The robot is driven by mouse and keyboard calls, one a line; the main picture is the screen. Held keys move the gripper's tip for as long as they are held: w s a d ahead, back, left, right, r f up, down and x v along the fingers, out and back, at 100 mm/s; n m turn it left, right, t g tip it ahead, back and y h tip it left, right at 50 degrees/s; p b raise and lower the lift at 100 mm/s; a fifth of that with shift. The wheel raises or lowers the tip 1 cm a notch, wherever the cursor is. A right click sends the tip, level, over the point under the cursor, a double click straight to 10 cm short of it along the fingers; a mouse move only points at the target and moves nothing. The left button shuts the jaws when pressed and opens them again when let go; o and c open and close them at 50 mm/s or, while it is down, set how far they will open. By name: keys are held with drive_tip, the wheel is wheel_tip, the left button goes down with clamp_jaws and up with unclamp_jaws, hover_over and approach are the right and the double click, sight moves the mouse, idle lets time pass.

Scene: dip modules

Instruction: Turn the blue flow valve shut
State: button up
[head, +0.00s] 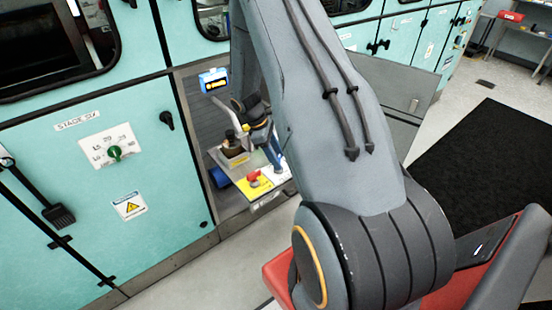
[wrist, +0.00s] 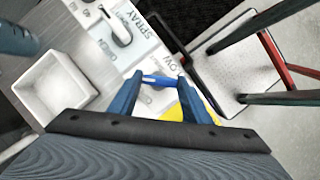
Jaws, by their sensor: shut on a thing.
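The blue flow valve (wrist: 160,81) is a small blue bar handle on a white panel in the wrist view. The panel's lettering beside it is partly readable as "LOW" and "OPEN". My gripper (wrist: 158,82) has its two blue fingers on either side of the handle, shut on it. In the head view my gripper (head: 274,160) reaches down to the panel inside the open cabinet bay. The valve itself is hidden there behind the fingers.
In the head view a red knob on a yellow plate (head: 254,179) is close to my gripper. An open cabinet door (head: 395,90) stands behind my arm.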

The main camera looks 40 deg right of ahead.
drive_tip(key=m+b, duration=0.1)
drive_tip(key=m, duration=0.1)
drive_tip(key=m+y+b, duration=0.1)
drive_tip(key=m, duration=0.1)
drive_tip(key=shift+w+d+m+g, duration=0.1)
drive_tip(key=shift+d+m+g, duration=0.05)
drive_tip(key=shift+m+g, duration=0.2)
drive_tip(key=m+y+b, duration=0.2)
drive_tip(key=m, duration=0.2)
drive_tip(key=shift+d+g, duration=0.1)
drive_tip(key=shift+g, duration=0.25)
drive_tip(key=o, duration=1)
drive_tip(key=shift+o, duration=0.2)
drive_tip(key=b+v, duration=0.2)
drive_tip(key=v, duration=0.6)
